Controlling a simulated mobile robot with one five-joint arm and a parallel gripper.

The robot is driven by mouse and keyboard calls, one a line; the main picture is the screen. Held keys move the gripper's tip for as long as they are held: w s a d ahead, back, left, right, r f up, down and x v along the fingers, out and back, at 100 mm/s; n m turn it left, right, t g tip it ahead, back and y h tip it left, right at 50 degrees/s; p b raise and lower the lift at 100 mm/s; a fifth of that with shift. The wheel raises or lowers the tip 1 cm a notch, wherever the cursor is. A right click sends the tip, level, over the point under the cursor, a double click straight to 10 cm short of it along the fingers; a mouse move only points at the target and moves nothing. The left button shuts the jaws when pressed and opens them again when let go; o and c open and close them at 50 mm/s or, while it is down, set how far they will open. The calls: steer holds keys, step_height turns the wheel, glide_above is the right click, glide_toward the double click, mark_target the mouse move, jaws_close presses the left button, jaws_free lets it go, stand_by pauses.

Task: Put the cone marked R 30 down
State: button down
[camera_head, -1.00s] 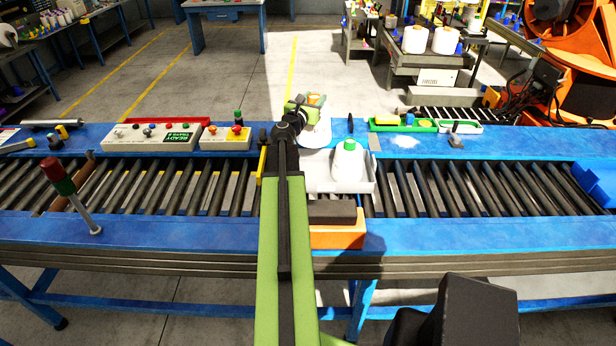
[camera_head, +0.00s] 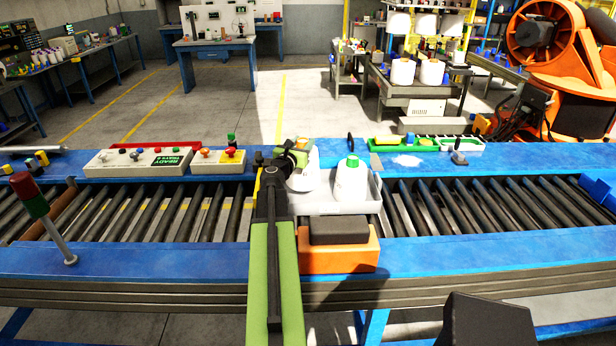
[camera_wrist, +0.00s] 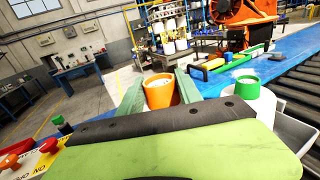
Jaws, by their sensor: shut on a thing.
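My gripper (camera_wrist: 160,90) is shut on the orange top of a white cone (camera_head: 304,176). In the wrist view the orange tip (camera_wrist: 161,93) sits between the two green fingers. The held cone is upright over the left part of a white tray (camera_head: 330,205), partly hidden by my arm. I cannot tell if its base touches the tray. A second white cone with a green tip (camera_head: 347,182) stands in the tray just to its right. It also shows at the right of the wrist view (camera_wrist: 245,95). No marking on either cone is readable.
An orange block with a dark pad (camera_head: 338,258) is in front of the tray. A red-green signal post (camera_head: 42,215) stands left. Rollers (camera_head: 460,205) right of the tray are clear.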

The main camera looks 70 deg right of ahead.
mark_target(307, 179)
step_height(307, 179, down, 7)
steer(key=b, duration=0.5)
steer(key=shift+b, duration=0.3)
steer(key=shift+r, duration=0.15)
steer(key=c, duration=0.8)
jaws_free()
